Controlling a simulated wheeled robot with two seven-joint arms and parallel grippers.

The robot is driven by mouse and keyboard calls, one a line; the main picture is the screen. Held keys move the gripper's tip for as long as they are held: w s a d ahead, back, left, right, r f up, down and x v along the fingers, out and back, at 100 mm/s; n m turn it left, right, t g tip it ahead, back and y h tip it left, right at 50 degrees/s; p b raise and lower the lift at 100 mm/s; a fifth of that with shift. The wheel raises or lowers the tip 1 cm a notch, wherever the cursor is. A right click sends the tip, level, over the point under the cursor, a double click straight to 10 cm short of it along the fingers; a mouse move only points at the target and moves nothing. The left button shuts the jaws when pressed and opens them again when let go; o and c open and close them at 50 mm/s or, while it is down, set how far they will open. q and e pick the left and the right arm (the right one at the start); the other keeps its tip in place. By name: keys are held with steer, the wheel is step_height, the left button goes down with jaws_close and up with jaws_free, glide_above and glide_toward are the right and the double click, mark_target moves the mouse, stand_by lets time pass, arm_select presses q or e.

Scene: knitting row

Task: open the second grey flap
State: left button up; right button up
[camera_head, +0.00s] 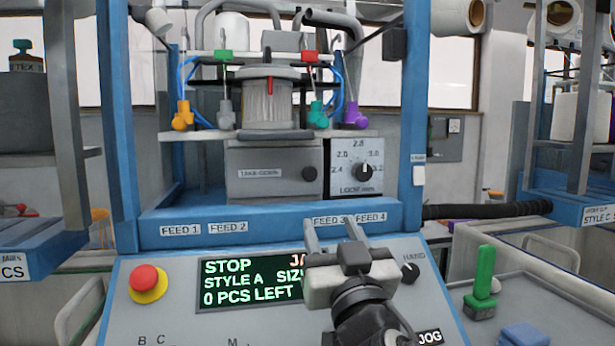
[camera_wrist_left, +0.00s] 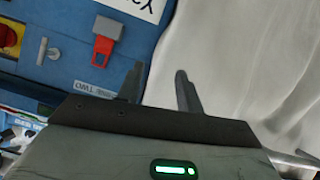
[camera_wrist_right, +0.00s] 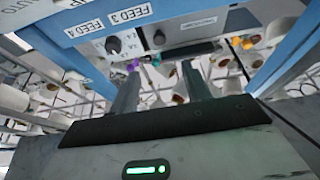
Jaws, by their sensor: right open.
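The blue-framed knitting machine (camera_head: 130,130) fills the middle, with a take-down box (camera_head: 260,188) and a dial box (camera_head: 356,160). The display (camera_head: 248,283) is partly covered by my right arm. A red stop button (camera_head: 145,278) and a green lever (camera_head: 484,270) stand nearby.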

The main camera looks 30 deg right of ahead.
mark_target(311, 174)
steer(key=p+x, duration=0.3)
steer(key=x, duration=1.1)
